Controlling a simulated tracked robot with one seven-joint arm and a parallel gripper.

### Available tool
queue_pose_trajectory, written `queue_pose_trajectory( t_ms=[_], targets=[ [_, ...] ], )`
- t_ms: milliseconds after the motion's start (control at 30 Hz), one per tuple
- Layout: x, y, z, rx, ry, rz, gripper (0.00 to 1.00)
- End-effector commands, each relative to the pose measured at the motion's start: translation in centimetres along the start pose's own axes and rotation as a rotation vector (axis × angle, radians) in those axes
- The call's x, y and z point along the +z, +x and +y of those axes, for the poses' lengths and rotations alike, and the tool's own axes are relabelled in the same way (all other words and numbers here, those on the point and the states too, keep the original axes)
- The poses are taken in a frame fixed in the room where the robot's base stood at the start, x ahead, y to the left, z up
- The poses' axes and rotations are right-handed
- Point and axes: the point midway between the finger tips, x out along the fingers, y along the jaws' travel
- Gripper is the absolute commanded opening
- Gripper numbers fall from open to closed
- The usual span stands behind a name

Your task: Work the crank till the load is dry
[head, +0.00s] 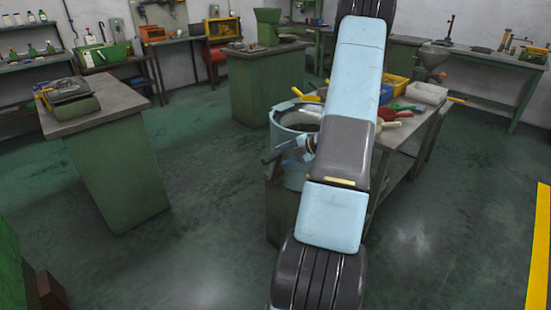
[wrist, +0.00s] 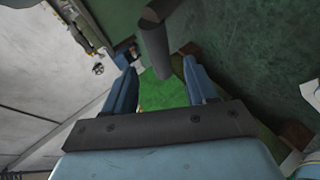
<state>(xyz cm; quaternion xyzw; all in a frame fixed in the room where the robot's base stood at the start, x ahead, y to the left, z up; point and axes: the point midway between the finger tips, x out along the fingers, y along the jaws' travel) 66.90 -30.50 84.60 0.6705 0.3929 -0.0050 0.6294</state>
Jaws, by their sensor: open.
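A light blue drum (head: 287,130) with an open top stands near the middle of the head view, partly hidden behind my arm. A dark crank grip (head: 271,157) sticks out at its left front side. My gripper (wrist: 160,72) is open in the wrist view, with its two blue fingers apart. The dark round crank handle (wrist: 155,45) shows ahead, between the lines of the fingertips. I cannot tell whether the fingers touch it. The load inside the drum cannot be made out.
A bench right of the drum holds a yellow bin (head: 395,86), a white block (head: 427,93) and several coloured-handled tools. A green cabinet with a grey top (head: 110,105) stands at left. More benches line the walls. The green floor (head: 190,200) between is clear.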

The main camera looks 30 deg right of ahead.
Motion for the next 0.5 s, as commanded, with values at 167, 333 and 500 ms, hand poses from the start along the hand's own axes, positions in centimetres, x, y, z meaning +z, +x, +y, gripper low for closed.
queue_pose_trajectory(
  t_ms=[167, 333, 500],
  targets=[
    [0.1, -3.5, 0.0, 0.001, -0.001, -0.002, 0.57],
    [0.1, -5.7, 0.0, 0.001, 0.0, -0.001, 0.57],
    [0.0, -6.8, 0.0, -0.001, -0.001, 0.0, 0.57]
  ],
)
